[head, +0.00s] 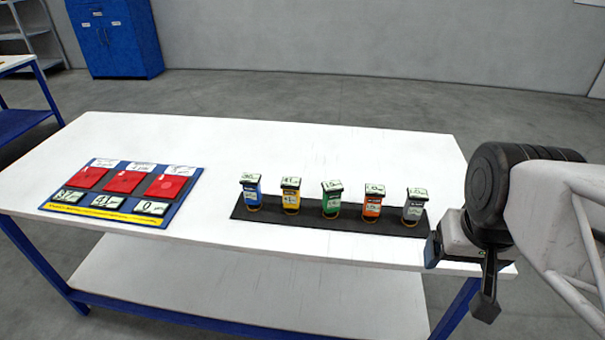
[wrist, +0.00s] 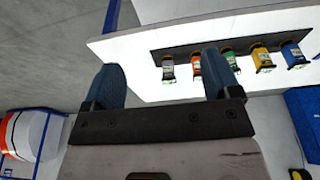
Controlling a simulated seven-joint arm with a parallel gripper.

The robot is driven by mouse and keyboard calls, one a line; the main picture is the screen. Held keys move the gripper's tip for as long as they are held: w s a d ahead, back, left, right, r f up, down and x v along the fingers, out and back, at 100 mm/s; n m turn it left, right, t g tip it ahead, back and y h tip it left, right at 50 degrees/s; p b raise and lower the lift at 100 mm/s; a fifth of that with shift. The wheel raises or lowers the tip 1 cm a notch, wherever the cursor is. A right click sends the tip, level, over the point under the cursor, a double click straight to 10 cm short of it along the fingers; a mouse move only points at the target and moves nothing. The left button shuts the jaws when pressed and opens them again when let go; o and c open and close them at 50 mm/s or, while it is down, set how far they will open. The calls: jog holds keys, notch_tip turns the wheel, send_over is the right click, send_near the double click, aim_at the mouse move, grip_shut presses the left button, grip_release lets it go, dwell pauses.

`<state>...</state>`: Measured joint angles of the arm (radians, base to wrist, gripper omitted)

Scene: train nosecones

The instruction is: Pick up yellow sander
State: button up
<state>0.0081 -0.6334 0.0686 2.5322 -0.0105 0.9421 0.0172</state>
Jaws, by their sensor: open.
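The yellow sander (head: 290,196) stands upright on a black strip (head: 395,227) on the white table, second from the left in its row. It has a dark top with a pale label. In the wrist view the yellow sander (wrist: 262,57) is at the upper right, second from the right. My gripper is at the table's right end in the head view, partly hidden by my wrist. In the wrist view my gripper (wrist: 168,80) is open, its two blue fingers wide apart with nothing between them. It is apart from the sander, with other sanders nearer to it.
Blue (head: 252,196), green (head: 331,199), orange (head: 371,203) and grey (head: 414,206) sanders share the strip, beside the yellow one. A blue board (head: 180,210) with red squares and number labels lies on the left. The white table (head: 300,143) is clear behind the strip.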

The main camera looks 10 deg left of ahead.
aim_at(290, 196)
jog(key=shift+c, duration=0.4)
jog(key=w+a+f+n+t+h, duration=0.2)
jog(key=w+a+f+n+h, duration=0.1)
jog(key=w+n, duration=0.65)
jog(key=w+a+f+n+t+h, duration=0.3)
jog(key=w+a+n+h, duration=0.1)
jog(key=w+n, duration=0.5)
jog(key=w+a+f+n+t+y, duration=0.2)
jog(key=a+f+n, duration=0.2)
jog(key=a+n, duration=0.2)
jog(key=w+a+f+n+t+y, duration=0.2)
jog(key=a+n, duration=0.3)
jog(key=a, duration=0.5)
jog(key=w+a+f+n+t+y, duration=0.2)
jog(key=a+f+n, duration=0.3)
jog(key=a, duration=0.4)
jog(key=shift+w+f+n+y, duration=0.3)
jog(key=shift+w+n+y, duration=0.3)
jog(key=shift+w+n, duration=0.25)
